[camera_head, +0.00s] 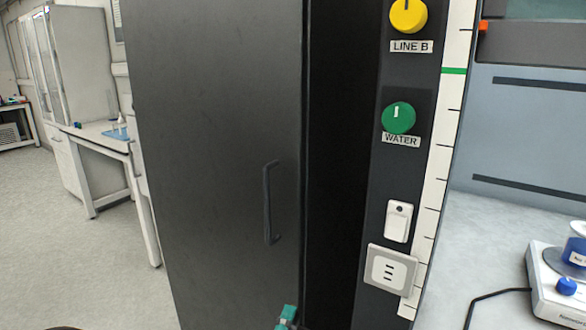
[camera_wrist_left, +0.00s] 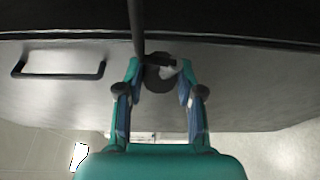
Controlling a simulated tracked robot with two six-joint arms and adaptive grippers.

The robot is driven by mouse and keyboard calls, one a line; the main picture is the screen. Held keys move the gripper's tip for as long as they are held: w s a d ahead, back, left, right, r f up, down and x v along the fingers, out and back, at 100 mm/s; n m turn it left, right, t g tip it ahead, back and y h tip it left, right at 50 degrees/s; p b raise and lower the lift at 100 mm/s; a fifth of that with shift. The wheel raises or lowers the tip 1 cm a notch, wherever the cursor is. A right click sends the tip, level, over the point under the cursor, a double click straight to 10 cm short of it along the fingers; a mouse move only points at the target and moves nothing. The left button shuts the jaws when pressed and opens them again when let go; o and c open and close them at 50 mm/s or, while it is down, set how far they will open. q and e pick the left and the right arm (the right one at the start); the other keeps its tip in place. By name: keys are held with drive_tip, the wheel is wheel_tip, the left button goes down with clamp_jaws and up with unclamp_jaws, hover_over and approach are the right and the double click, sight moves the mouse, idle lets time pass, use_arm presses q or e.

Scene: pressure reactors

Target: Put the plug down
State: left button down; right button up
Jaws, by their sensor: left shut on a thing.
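My left gripper (camera_wrist_left: 160,70) shows in the left wrist view with its teal fingers closed around the sides of a dark round plug (camera_wrist_left: 157,80). A light patch shows on the plug, and a dark cable (camera_wrist_left: 136,25) runs up from beside it. In the head view only a small teal tip of my left gripper (camera_head: 288,314) shows at the bottom edge, in front of the dark cabinet; the plug is not visible there. A white socket (camera_head: 390,269) is on the panel to the right. My right gripper is not in view.
The tall dark door (camera_head: 215,130) has a bar handle (camera_head: 268,203), close to my left gripper. A green WATER knob (camera_head: 398,118), a yellow LINE B knob (camera_head: 408,15) and a white switch (camera_head: 398,221) are on the panel. A white stirrer (camera_head: 550,285) stands on the right bench.

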use_arm(q)
drive_tip(key=a+f+n+y, duration=0.4)
drive_tip(key=a+f+y, duration=0.2)
drive_tip(key=a+f, duration=1.35)
wheel_tip(320, 180, up, 21)
drive_tip(key=s+p, duration=0.2)
drive_tip(key=p, duration=1.1)
drive_tip(key=shift+s+d+r+t+p, duration=0.15)
drive_tip(key=shift+s+d+t+p, duration=0.1)
drive_tip(key=shift+d+t+p, duration=0.15)
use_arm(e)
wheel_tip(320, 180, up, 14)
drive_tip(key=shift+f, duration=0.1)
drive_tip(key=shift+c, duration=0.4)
